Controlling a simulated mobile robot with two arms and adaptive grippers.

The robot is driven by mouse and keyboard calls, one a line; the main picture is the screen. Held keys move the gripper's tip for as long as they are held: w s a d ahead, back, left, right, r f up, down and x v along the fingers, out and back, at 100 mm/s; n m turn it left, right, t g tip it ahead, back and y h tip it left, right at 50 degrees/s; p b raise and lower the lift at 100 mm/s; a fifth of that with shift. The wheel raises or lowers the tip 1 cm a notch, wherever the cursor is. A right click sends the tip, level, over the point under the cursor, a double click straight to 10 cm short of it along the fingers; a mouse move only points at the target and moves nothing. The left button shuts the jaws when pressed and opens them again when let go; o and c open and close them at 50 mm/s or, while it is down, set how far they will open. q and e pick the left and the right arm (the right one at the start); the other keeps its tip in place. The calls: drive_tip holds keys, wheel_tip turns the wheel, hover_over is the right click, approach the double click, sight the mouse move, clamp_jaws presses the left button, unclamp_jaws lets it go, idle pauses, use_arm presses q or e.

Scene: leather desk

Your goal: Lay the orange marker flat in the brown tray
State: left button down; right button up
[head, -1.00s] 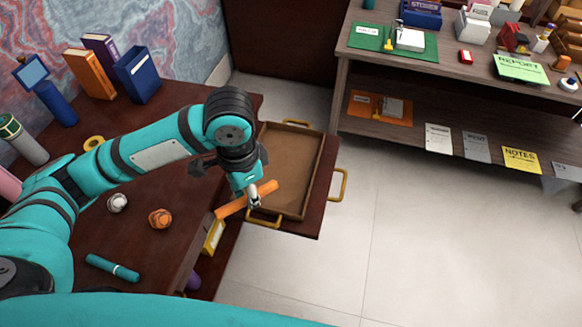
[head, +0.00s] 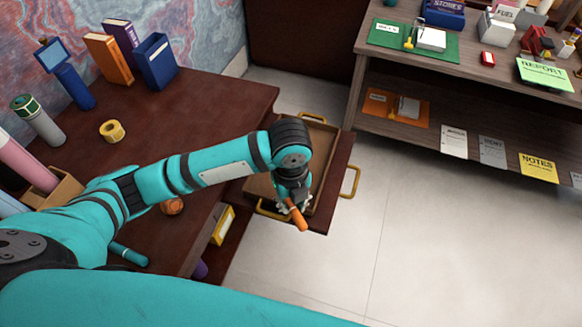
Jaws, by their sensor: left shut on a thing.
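The orange marker (head: 299,217) is held in my left gripper (head: 291,204), which is shut on it. The marker is tilted, with its lower end pointing toward the bottom of the picture. The brown tray (head: 262,187) has gold handles and rests on a dark wood surface at the desk's right side. The gripper and marker are over the tray's near end, and the marker's lower end shows past the near rim. My left arm hides much of the tray's middle. I cannot tell the marker's height above the tray. My right gripper is not in view.
On the desk (head: 190,110) are books (head: 108,60), a blue bin (head: 156,62), a tape roll (head: 112,131), an orange ball (head: 172,206) and a teal marker (head: 129,254). A shelf unit (head: 480,80) stands at right. The floor between is clear.

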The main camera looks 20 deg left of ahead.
use_arm(q)
drive_tip(key=w+a, duration=0.1)
drive_tip(key=w, duration=0.2)
drive_tip(key=w+a, duration=0.1)
drive_tip(key=w, duration=0.3)
drive_tip(key=w+a+f, duration=0.1)
drive_tip(key=w, duration=0.2)
drive_tip(key=shift+w+a+p, duration=0.3)
drive_tip(key=shift+p, duration=0.1)
drive_tip(key=shift+a+f+p, duration=0.1)
drive_tip(key=shift+f+p, duration=0.2)
drive_tip(key=shift+f, duration=1.5)
drive_tip(key=shift+f, duration=0.2)
drive_tip(key=c, duration=1.2)
unclamp_jaws()
wheel_tip(320, 180, up, 12)
drive_tip(key=shift+r, duration=0.25)
